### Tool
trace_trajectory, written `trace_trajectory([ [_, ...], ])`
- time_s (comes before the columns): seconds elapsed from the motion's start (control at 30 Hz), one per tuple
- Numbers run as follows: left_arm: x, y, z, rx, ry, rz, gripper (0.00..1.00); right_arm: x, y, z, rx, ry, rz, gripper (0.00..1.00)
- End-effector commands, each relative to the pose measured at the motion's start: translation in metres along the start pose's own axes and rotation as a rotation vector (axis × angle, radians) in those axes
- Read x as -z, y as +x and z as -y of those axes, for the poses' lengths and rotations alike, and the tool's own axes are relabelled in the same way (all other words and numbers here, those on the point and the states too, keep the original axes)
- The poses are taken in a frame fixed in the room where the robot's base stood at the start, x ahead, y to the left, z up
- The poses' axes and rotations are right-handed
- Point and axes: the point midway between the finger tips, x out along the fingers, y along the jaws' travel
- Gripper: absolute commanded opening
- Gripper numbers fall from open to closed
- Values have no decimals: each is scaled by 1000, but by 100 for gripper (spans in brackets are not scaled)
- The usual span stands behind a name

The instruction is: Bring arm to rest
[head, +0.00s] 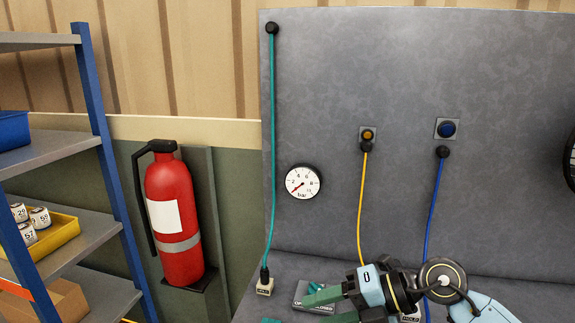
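My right gripper (318,307) is at the bottom of the head view, on an arm that comes in from the lower right. Its two green fingers point left and stand apart, with nothing seen between them. It is in front of a dark labelled plate (302,291) at the foot of the grey panel and partly hides it. My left gripper is not in view.
The grey panel (330,90) carries a teal cable (271,150), a yellow cable (361,205), a blue cable (434,205) and a pressure gauge (302,181). A red fire extinguisher (173,205) and a shelf rack (98,130) stand left.

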Motion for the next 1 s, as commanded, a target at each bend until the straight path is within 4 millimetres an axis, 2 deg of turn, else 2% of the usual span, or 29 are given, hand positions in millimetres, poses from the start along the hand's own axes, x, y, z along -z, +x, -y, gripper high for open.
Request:
trace_trajectory([
  [0.07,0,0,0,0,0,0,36,7,8,-32,-216,40,56,54],
  [0.1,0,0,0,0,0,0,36,8,7,-47,-321,68,95,54],
  [0.2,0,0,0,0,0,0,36,3,-6,-77,-561,165,212,54],
  [0.3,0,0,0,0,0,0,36,-7,-28,-91,-767,299,354,54],
  [0.37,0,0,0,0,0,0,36,-15,-44,-90,-870,395,450,54],
  [0.43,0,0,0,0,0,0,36,-24,-64,-81,-970,522,569,54],
  [0.57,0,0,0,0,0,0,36,-34,-95,-42,-1084,796,801,54],
  [0.67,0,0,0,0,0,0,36,-31,-112,4,-1105,1033,979,54],
  [0.73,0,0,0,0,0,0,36,-20,-118,40,-1082,1208,1098,54],
  [0.87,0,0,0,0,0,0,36,18,-118,109,-956,1550,1292,54],
  [0.9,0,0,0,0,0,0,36,34,-116,128,-896,1651,1340,54],
  [1.0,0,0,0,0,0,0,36,78,-108,165,-729,1879,1425,54],
])
